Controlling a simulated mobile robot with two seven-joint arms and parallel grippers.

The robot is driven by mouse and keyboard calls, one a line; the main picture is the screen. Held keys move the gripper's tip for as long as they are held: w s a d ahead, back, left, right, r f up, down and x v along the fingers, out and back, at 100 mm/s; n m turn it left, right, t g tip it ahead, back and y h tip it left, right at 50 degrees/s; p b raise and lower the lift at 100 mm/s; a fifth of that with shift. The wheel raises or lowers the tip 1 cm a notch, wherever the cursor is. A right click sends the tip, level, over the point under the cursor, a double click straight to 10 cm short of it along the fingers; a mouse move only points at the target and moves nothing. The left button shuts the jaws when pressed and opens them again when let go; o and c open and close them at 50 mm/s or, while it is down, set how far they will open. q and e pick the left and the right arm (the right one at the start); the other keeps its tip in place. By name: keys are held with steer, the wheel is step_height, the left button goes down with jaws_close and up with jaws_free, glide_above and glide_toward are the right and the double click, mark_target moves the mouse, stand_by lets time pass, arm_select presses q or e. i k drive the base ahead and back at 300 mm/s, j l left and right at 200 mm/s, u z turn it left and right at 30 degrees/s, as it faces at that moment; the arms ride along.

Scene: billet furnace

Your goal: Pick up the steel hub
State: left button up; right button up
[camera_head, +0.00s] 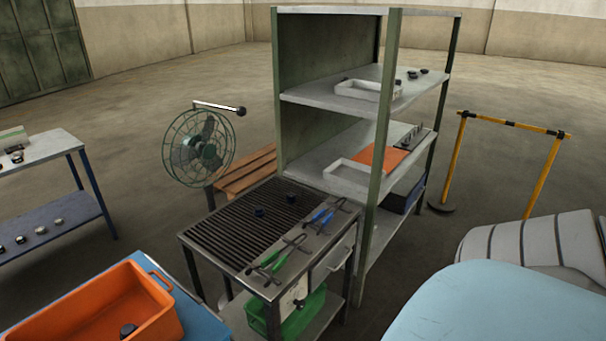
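Several small dark round pieces are in view, and I cannot tell which is the steel hub. Two dark blue-black pieces, a left one (260,212) and a right one (291,197), lie on the slatted top of the metal work table (228,240). A dark round piece (128,330) lies in the orange bin (165,318) at the lower left. Two more small dark pieces (412,74) sit on the upper shelf. Neither of my grippers shows in this view.
Green-handled tongs (272,262) and blue-handled tongs (322,215) lie on the work table. A green fan (200,148) stands behind it, beside a tall shelf unit (392,110). A left table (55,147) holds small parts. A yellow barrier (545,175) stands right.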

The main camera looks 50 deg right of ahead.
mark_target(259, 211)
steer(key=z, duration=1.4)
